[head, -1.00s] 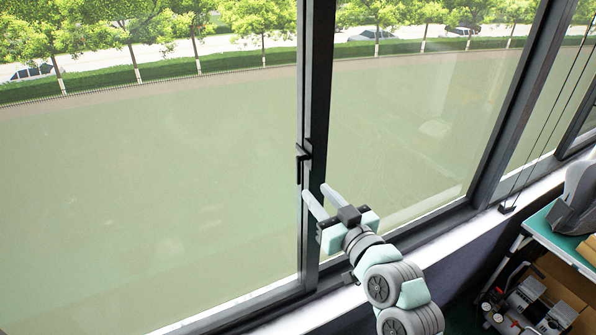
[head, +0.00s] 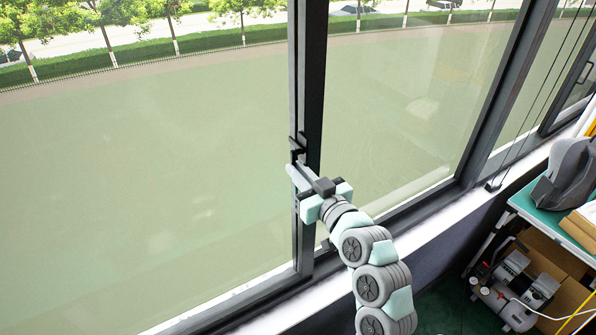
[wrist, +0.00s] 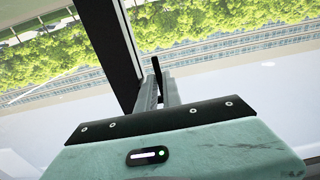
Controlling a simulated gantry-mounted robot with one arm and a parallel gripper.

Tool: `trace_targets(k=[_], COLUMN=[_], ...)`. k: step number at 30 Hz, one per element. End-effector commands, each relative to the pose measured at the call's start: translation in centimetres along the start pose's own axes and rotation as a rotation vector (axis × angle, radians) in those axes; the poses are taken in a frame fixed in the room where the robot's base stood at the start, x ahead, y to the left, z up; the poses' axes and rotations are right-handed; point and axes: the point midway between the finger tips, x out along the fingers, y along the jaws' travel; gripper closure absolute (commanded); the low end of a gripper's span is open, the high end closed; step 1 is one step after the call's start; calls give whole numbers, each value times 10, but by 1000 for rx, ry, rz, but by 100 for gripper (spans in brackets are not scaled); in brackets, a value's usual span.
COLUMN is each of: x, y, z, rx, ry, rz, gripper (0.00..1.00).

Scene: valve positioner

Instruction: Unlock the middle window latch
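The middle window latch is a small black fitting (head: 298,146) on the dark upright frame between the two large panes. Its black handle (wrist: 156,72) stands between my fingertips in the wrist view. My gripper (head: 295,164) is at the latch, reaching up from the lower right. Its two pale fingers are close together and look shut on the handle, with little visible gap. The fingers hide the handle's lower part in the head view.
The window panes (head: 150,200) lie on both sides of the frame. A white sill (head: 430,221) runs below. At the right stand a green-topped bench (head: 530,205), a grey seat-like object (head: 567,175) and a small machine (head: 515,290). Two thin cords hang by the right pane.

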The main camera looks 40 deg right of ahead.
Motion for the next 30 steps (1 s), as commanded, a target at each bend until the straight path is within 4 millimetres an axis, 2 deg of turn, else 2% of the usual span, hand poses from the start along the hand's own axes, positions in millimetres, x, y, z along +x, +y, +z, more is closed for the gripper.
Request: trace_targets(k=[3, 30], x=[0, 0], y=[0, 0], z=[0, 0], rx=[0, 0], ry=[0, 0], rz=[0, 0], gripper=[100, 100])
